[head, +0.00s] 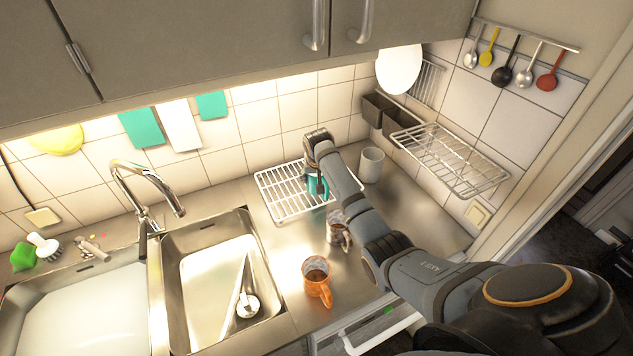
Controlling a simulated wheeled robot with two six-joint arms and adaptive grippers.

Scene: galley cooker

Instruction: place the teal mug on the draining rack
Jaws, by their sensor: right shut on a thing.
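The teal mug (317,187) is at the right part of the white wire draining rack (284,205) on the steel counter. My right gripper (318,170) is at the mug and shut on it; the gripper and wrist hide much of the mug. I cannot tell whether the mug's base touches the wires. The left part of the rack is bare. My left gripper is not in view.
An orange mug (317,281), a brownish mug (338,229) and a pale mug (371,165) stand on the counter near my right arm. The sink (208,285) with its tap (146,195) lies left of the rack. A wire shelf (449,160) is on the right wall.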

